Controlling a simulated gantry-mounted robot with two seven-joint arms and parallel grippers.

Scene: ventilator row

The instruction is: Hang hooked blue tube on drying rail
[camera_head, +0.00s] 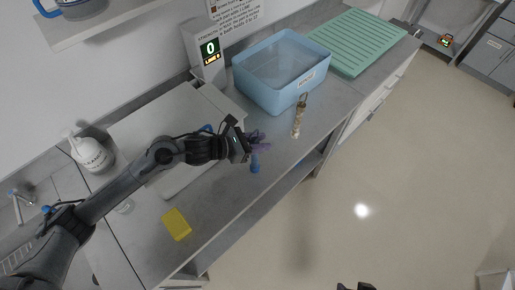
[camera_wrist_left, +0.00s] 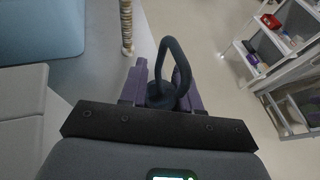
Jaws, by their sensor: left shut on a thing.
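My left gripper (camera_head: 258,143) has purple fingers and is above the counter's front part, in front of the blue bin. It is shut on the hooked blue tube (camera_head: 255,163), whose blue lower part hangs below the fingers in the head view. In the left wrist view the tube's dark blue hook (camera_wrist_left: 171,48) loops up between the purple fingers (camera_wrist_left: 160,88). Most of the tube's body is hidden by the gripper there. Dark tips at the head view's bottom edge may be my right gripper (camera_head: 355,287); its state is unclear. I cannot make out a drying rail.
A pale blue bin (camera_head: 243,84) stands behind the gripper, with a beige ribbed tube (camera_head: 299,117) beside it. A green ribbed mat (camera_head: 358,42) lies farther back. A yellow block (camera_head: 176,224), a white bottle (camera_head: 90,153) and a display unit (camera_head: 207,55) are also on the counter.

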